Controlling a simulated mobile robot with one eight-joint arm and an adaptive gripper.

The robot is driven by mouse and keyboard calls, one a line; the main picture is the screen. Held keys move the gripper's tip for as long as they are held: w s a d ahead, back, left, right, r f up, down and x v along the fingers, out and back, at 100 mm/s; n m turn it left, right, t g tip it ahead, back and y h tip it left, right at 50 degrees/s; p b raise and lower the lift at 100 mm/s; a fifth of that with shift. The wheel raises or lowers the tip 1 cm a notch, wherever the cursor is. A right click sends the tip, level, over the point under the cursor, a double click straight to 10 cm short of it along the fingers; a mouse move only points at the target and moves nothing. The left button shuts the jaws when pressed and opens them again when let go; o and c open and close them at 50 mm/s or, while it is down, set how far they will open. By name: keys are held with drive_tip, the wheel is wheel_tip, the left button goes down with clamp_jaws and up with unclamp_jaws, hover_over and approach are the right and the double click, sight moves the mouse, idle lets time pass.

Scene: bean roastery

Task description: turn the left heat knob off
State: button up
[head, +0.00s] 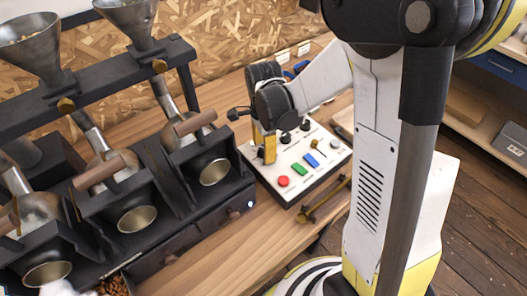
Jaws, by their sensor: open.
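A white control panel (322,169) in a dark case sits on the wooden bench, right of the roaster. Two dark knobs (285,138) show along its back part, to the right of my gripper. My gripper (265,153), with yellow fingers, is open and points down over the panel's left end. The left heat knob is not clearly visible; the fingers cover that spot. I cannot tell whether the fingers touch a knob or the panel. The knob's setting cannot be read.
A red button (283,181), a green button (299,169), a blue button (311,159) and a small brass switch (318,147) sit nearby on the panel. The dark roaster (190,222) stands close on the left. A brass tool (325,200) lies in front.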

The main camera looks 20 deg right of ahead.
clamp_jaws()
drive_tip(key=shift+n, duration=0.4)
drive_tip(key=n, duration=0.5)
drive_tip(key=shift+n, duration=0.4)
drive_tip(key=n, duration=0.5)
drive_tip(key=shift+n, duration=0.3)
